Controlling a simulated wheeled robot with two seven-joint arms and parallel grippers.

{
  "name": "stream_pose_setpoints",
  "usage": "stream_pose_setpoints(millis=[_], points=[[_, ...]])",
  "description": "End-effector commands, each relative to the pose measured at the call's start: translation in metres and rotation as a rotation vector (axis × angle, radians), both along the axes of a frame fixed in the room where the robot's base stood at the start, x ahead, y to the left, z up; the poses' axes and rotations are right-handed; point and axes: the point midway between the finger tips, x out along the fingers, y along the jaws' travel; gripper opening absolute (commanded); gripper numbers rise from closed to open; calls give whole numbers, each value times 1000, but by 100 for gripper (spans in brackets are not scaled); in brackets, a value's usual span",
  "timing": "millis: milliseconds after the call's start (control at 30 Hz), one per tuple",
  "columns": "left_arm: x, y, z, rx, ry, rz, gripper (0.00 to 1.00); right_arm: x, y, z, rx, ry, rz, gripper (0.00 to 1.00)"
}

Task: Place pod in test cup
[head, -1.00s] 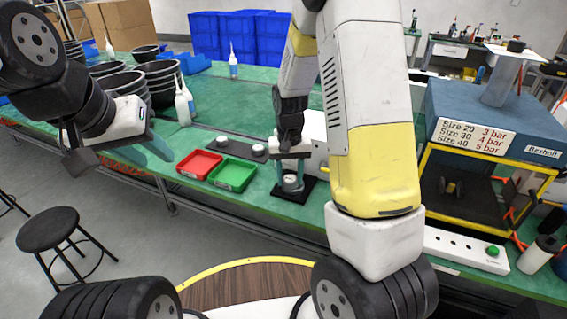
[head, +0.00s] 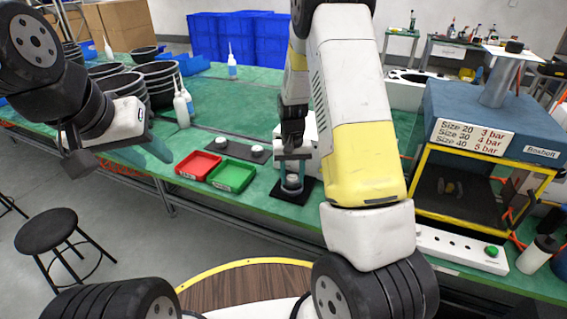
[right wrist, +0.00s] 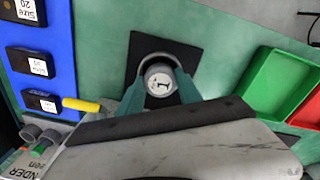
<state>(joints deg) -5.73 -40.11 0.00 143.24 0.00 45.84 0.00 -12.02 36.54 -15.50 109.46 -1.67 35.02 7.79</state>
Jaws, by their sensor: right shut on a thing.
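My right gripper (head: 293,172) reaches down over a black square base (head: 283,194) on the green bench. Its teal fingers are shut on the pod (head: 292,182), a small pale cylinder. In the right wrist view the pod (right wrist: 159,80) shows its round, dark-marked top between the fingers, over the black base (right wrist: 182,55).
A red tray (head: 198,164) and a green tray (head: 231,175) lie left of the base. A dark strip (head: 240,150) with white round pieces lies behind them. The Boxbolt test box (head: 487,130) stands at the right. Bottles (head: 182,108) and black bins (head: 120,85) stand at the left.

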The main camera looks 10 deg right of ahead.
Motion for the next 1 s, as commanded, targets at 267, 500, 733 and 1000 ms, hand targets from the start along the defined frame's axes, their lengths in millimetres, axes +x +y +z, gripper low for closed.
stream_pose_setpoints(millis=[267,500,733,1000], points=[[0,0,0,0,0,0,36,0,0,-9,0,1,0,0],[0,0,0,0,0,0,36,-1,0,-12,0,1,0,55],[0,0,0,0,0,0,36,-1,2,-13,1,3,1,63],[0,0,0,0,0,0,36,-2,3,-14,3,5,3,63]])
